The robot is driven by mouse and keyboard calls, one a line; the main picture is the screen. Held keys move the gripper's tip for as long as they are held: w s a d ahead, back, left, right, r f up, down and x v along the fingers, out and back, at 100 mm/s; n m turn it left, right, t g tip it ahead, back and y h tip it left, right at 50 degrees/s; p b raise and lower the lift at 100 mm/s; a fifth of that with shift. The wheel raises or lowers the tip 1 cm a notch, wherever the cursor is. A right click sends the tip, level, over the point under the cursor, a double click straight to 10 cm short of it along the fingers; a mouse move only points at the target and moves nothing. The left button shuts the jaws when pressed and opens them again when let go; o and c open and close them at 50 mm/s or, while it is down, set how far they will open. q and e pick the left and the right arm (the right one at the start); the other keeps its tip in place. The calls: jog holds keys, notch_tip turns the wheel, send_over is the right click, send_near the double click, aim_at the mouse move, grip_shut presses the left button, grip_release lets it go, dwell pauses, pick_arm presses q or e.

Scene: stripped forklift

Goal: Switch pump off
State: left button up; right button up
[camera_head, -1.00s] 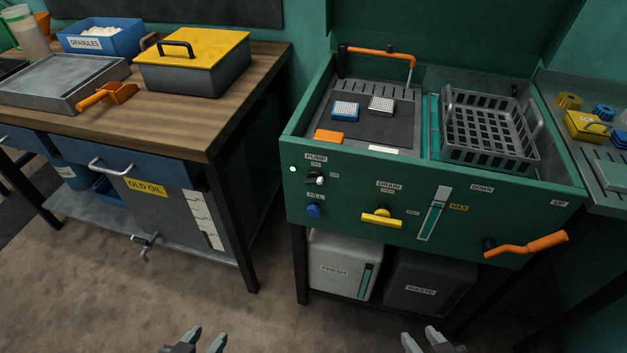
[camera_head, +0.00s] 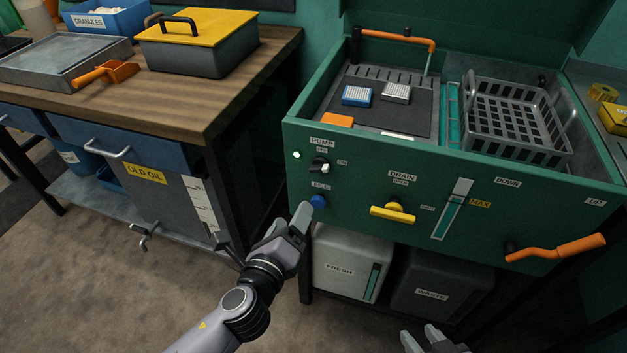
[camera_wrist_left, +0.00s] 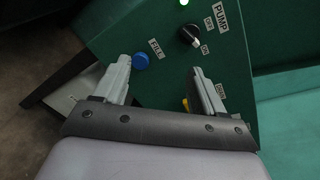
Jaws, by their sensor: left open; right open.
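The black pump knob (camera_head: 320,166) sits on the front panel of the green washer (camera_head: 470,225), under the PUMP label. Its white mark points toward ON, and the small green lamp (camera_head: 297,155) beside it is lit. In the left wrist view the knob (camera_wrist_left: 190,36) lies beyond my fingertips, with its white mark toward the ON label. My left gripper (camera_head: 294,218) is open and empty, in front of and below the knob, near the blue FILL button (camera_head: 318,201). The left wrist view shows its fingers (camera_wrist_left: 160,66) apart. My right gripper (camera_head: 420,336) is open at the bottom edge.
A yellow drain handle (camera_head: 393,212) and an orange crank (camera_head: 555,248) stick out from the panel. A grey basket (camera_head: 515,120) stands in the washer. The workbench (camera_head: 170,100) is at the left. The fresh tank (camera_head: 345,260) and waste tank (camera_head: 440,285) stand below.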

aim_at(317, 170)
pick_arm(q)
jog(key=w+d+r+m, duration=0.1)
jog(key=w+m, duration=0.1)
jog(key=w+d+r+m+t+b, duration=0.1)
jog(key=w+m, duration=0.1)
jog(key=w, duration=0.1)
jog(key=w+d+r+m+h, duration=0.1)
jog(key=w+d+m, duration=0.1)
jog(key=w, duration=0.1)
jog(key=shift+w+d+t, duration=0.1)
jog(key=shift+w+t, duration=0.1)
jog(key=shift+t, duration=0.1)
jog(key=shift+w+d+b, duration=0.15)
jog(key=shift+w+b, duration=0.15)
jog(key=shift+w, duration=0.1)
pick_arm(e)
jog(key=shift+w+a+f, duration=0.1)
jog(key=shift+w+f, duration=0.35)
jog(key=shift+f, duration=0.25)
pick_arm(q)
jog(key=c, duration=1.1)
jog(key=shift+o, duration=0.2)
